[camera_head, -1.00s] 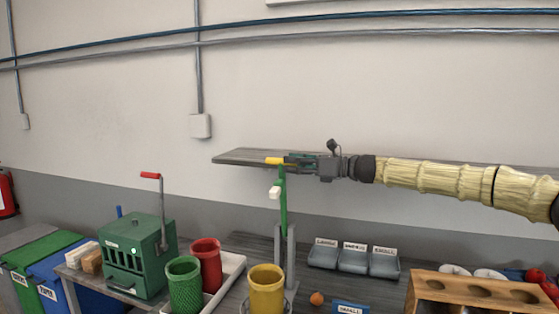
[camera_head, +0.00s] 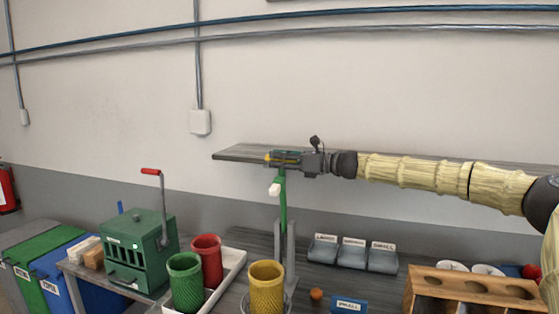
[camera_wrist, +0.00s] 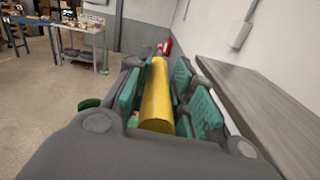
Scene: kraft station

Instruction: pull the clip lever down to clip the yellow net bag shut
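The clip lever is a green upright arm (camera_head: 282,220) on a grey post, with a yellow handle (camera_head: 268,158) at its top. A small white block sits partway up the arm. My gripper (camera_head: 280,157) is at the handle, with its fingers covering most of it in the head view. In the wrist view the yellow handle (camera_wrist: 157,98) lies lengthwise between the teal finger pads, which stand apart on both sides. I cannot tell whether either pad touches it. The yellow net bag (camera_head: 266,288) stands upright at the foot of the post.
Green (camera_head: 185,282) and red (camera_head: 206,262) net bags stand in a white tray (camera_head: 235,262) to the left. A green box (camera_head: 138,250) with a red-handled crank is farther left. Grey labelled bins (camera_head: 352,255) and a wooden rack (camera_head: 478,287) are right. A grey shelf (camera_head: 235,153) runs behind the gripper.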

